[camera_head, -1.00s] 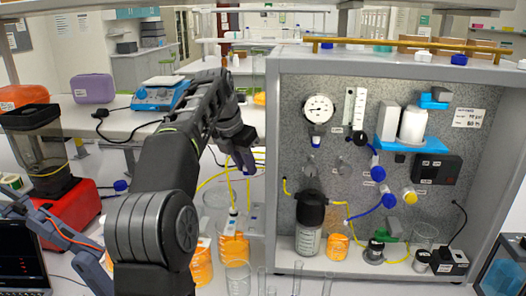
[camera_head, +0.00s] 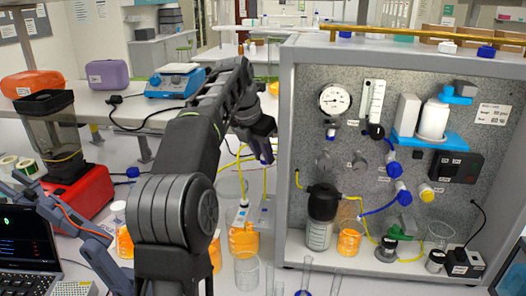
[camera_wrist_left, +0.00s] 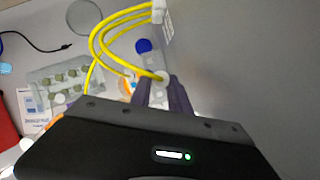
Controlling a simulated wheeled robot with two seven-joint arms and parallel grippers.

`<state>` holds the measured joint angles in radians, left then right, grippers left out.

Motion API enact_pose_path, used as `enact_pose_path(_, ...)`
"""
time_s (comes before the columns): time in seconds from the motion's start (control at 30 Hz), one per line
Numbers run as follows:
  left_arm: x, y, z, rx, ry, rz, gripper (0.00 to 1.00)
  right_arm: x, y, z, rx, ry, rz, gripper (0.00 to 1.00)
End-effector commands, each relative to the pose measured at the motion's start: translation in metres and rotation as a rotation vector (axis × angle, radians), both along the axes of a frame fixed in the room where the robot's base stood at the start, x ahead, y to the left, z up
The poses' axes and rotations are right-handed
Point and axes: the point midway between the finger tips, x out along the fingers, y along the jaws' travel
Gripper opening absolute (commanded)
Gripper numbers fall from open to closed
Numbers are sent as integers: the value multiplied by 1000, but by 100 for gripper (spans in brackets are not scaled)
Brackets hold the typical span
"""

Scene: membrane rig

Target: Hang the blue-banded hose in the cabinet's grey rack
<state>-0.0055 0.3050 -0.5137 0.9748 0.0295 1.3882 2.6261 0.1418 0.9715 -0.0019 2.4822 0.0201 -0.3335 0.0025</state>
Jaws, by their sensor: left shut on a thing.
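My left gripper (camera_head: 264,156) is just left of the grey cabinet's (camera_head: 286,150) left side wall, above the bench. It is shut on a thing. In the left wrist view a yellow hose (camera_wrist_left: 112,27) curves to a pale end piece (camera_wrist_left: 160,77) between the fingers (camera_wrist_left: 165,95). Yellow hose also hangs below the gripper in the head view (camera_head: 241,180). No blue band can be made out on it. A pale block (camera_wrist_left: 160,11) sits by the cabinet wall at the other end of the loops. I cannot tell which part is the grey rack. My right gripper is not in view.
Beakers and bottles with orange liquid (camera_head: 243,240) stand below the gripper. The cabinet holds a gauge (camera_head: 335,98), valves and a dark-topped filter (camera_head: 322,203). A blender-like device with a red base (camera_head: 80,193) and a laptop (camera_head: 27,240) are at left.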

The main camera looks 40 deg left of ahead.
Motion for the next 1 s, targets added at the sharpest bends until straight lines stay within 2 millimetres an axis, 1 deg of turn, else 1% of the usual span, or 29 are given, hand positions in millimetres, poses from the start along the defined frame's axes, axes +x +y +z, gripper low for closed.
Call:
enact_pose_path(0.2, 0, 0, -13, -1, 1, 0, 0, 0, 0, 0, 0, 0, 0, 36)
enact_pose_path(0.4, 0, 0, -21, -1, 0, 1, 0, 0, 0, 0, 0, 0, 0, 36)
enact_pose_path(1.0, 0, 0, -23, 0, 0, 1, 0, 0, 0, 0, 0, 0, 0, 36)
